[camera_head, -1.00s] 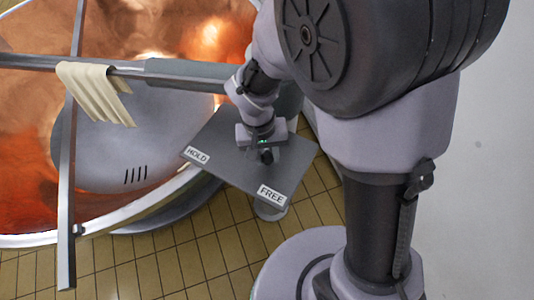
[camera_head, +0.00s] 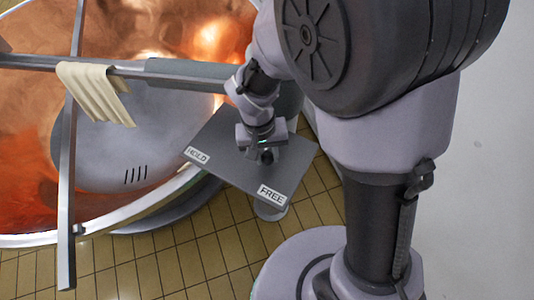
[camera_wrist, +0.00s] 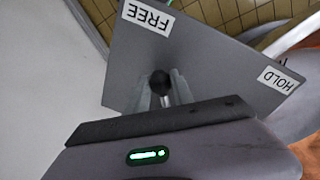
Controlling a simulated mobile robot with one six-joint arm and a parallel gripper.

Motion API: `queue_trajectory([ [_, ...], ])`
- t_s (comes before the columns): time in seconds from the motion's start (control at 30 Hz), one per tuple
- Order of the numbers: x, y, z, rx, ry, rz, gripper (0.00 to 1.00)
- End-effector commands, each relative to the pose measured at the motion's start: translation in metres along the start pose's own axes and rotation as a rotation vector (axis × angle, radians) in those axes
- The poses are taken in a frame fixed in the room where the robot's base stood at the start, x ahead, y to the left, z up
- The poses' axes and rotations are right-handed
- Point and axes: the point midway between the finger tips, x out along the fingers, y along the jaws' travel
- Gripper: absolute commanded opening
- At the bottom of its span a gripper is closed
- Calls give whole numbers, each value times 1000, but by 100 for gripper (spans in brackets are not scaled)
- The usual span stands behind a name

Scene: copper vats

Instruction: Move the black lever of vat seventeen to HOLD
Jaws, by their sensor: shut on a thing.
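The grey lever plate (camera_head: 222,150) stands beside the vat, with a white HOLD label (camera_head: 197,155) at its left end and a white FREE label (camera_head: 271,194) at its near right end. My gripper (camera_head: 266,153) is over the plate between the two labels. In the wrist view my gripper (camera_wrist: 162,90) is shut on the black lever (camera_wrist: 160,82), whose round knob shows between the fingers. There the FREE label (camera_wrist: 150,18) is upper left and the HOLD label (camera_wrist: 278,80) is at right. The lever's lower part is hidden by my gripper.
The copper vat (camera_head: 30,185) fills the left, with metal bars (camera_head: 66,190) crossing above it. A cream cloth (camera_head: 95,90) hangs over one bar. Tiled floor (camera_head: 160,270) lies below, and a pale wall or floor (camera_head: 490,180) is at right.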

Motion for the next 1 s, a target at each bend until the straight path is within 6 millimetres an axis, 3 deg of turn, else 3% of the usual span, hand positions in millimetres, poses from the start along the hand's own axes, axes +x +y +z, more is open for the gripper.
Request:
queue_trajectory([
  [0.47,0,-6,-1,41,-3,-1,0],
  [1.0,-6,-58,-16,472,-50,-2,0],
])
